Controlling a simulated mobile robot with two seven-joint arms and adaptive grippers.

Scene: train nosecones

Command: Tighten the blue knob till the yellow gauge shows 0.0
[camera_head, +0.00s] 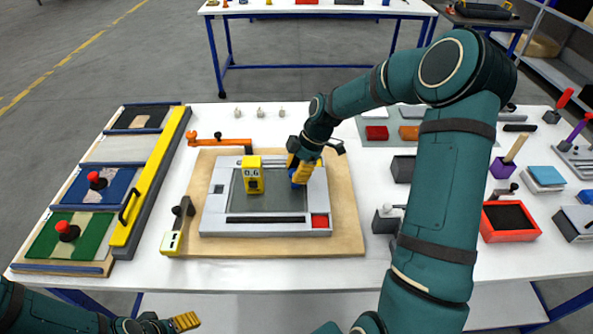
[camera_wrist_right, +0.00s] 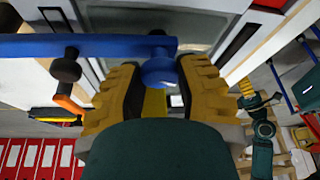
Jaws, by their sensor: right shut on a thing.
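The yellow gauge (camera_head: 253,174) stands upright on the grey-framed fixture (camera_head: 215,203), and its display appears to read 0.6. The blue knob (camera_head: 296,184) is at the right side of that fixture, mostly covered by my right gripper (camera_head: 303,171). In the right wrist view, the round blue knob (camera_wrist_right: 158,72) sits between the two yellow fingers of my right gripper (camera_wrist_right: 158,84), which is shut on it. My left gripper (camera_head: 185,321) is low at the bottom left of the head view, away from the fixture; its finger gap cannot be made out.
The fixture rests on a wooden board (camera_head: 345,215) on the white table (camera_head: 300,275). A yellow rail (camera_head: 150,180) lies further left. Bins (camera_head: 511,222) and small tools crowd the right side.

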